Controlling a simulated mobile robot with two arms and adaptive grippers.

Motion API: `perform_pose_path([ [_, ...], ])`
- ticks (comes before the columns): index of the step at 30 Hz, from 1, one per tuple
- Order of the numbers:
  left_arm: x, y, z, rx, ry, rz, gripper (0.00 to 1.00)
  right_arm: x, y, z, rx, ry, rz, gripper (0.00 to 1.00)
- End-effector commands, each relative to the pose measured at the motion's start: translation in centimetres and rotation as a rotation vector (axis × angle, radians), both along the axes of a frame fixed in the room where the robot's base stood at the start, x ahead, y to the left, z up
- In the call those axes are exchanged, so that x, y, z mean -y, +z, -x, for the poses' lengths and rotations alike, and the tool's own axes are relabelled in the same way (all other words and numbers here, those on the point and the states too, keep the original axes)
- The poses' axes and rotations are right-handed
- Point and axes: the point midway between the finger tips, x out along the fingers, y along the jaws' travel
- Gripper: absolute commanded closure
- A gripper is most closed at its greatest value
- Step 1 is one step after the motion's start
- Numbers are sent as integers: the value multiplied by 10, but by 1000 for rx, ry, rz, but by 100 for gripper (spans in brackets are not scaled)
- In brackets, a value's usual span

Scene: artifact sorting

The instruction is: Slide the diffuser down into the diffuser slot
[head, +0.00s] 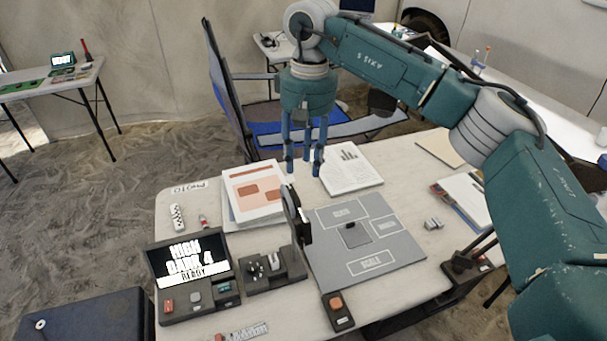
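My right gripper (305,168) hangs fingers down above the back of the table, behind the grey board. Its fingers are spread, with nothing visible between them. A thin dark upright piece (297,214) stands at the left edge of the grey board, in front of and below the gripper and apart from it. It may be the diffuser, but I cannot tell for sure. A dark device (271,268) with small fittings on top sits just in front of it. I cannot make out the diffuser slot clearly. My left gripper is not in view.
The grey board (400,249) has outlined label areas and a small dark piece (355,235) on it. A screen unit (189,263) reads "READY" at the left. Papers (254,190) lie behind. A button box (338,311) is at the front edge. A blue chair (262,110) stands behind the table.

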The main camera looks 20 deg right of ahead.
Motion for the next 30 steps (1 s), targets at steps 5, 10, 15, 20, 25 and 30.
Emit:
perform_pose_path([
  [5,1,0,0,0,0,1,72,1,37,0,2,0,-1,64],
  [10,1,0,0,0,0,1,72,2,56,0,2,-1,0,64],
  [15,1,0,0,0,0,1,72,2,62,0,2,0,-1,64],
  [20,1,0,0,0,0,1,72,2,62,0,1,0,-1,64],
  [25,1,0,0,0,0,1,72,3,62,0,1,0,-1,64],
  [30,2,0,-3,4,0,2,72,3,62,0,1,0,-1,64],
])
